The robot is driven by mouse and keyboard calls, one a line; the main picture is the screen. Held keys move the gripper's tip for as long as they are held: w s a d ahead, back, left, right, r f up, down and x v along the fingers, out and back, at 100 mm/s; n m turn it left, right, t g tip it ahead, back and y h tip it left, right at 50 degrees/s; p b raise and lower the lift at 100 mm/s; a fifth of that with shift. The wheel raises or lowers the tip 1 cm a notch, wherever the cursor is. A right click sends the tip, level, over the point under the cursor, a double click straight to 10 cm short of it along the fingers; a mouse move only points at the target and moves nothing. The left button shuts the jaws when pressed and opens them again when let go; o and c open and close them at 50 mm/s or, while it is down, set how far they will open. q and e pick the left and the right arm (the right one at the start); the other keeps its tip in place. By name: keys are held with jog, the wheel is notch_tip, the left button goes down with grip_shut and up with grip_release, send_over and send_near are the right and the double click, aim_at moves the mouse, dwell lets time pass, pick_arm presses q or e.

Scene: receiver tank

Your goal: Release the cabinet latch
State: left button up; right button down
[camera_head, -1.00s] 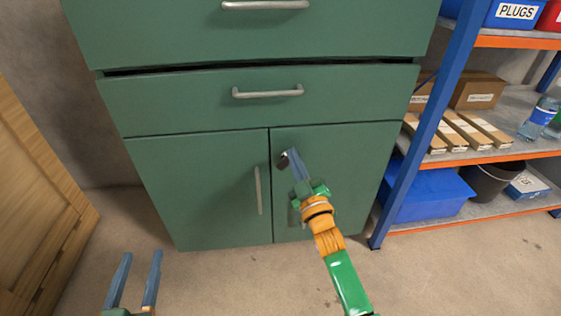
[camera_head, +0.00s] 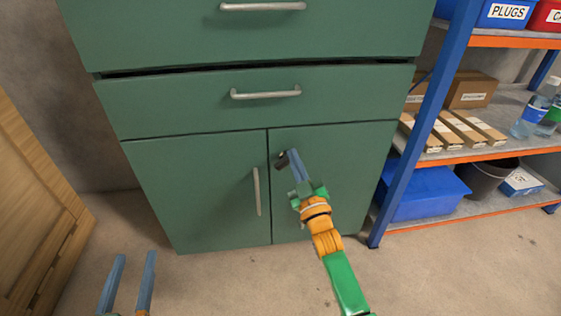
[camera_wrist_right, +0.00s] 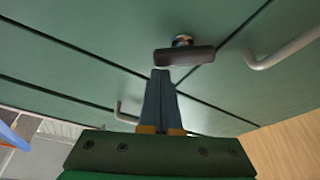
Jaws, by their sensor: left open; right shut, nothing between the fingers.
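The green cabinet (camera_head: 195,175) has two lower doors under its drawers. A small dark latch (camera_head: 281,160) sits near the top of the right door, by the seam between the doors. In the right wrist view the latch (camera_wrist_right: 185,56) is a dark bar on a round metal pivot, with one end at the seam. My right gripper (camera_head: 291,152) is shut and empty, its fingertips (camera_wrist_right: 161,73) right beside the bar; I cannot tell whether they touch. My left gripper (camera_head: 134,258) is open and empty, low at the left, away from the cabinet.
A vertical handle (camera_head: 257,190) is on the left door, and a drawer handle (camera_head: 266,94) is above. A blue-framed shelf (camera_head: 418,130) with boxes and a blue bin (camera_head: 425,193) stands at the right. A wooden crate (camera_head: 35,215) is at the left. The floor in front is clear.

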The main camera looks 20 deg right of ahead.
jog(key=shift+s+d+f+m+h, duration=0.15)
jog(key=shift+m+h, duration=0.5)
jog(key=shift+m, duration=0.7)
jog(key=shift+w+d+f+m+h, duration=0.1)
jog(key=shift+d+f+m+h, duration=0.15)
jog(key=shift+m+h, duration=0.75)
jog(key=shift+s+d+f+m+h, duration=0.1)
jog(key=shift+d+m+h, duration=0.15)
jog(key=shift+m, duration=1.5)
dwell(3.7)
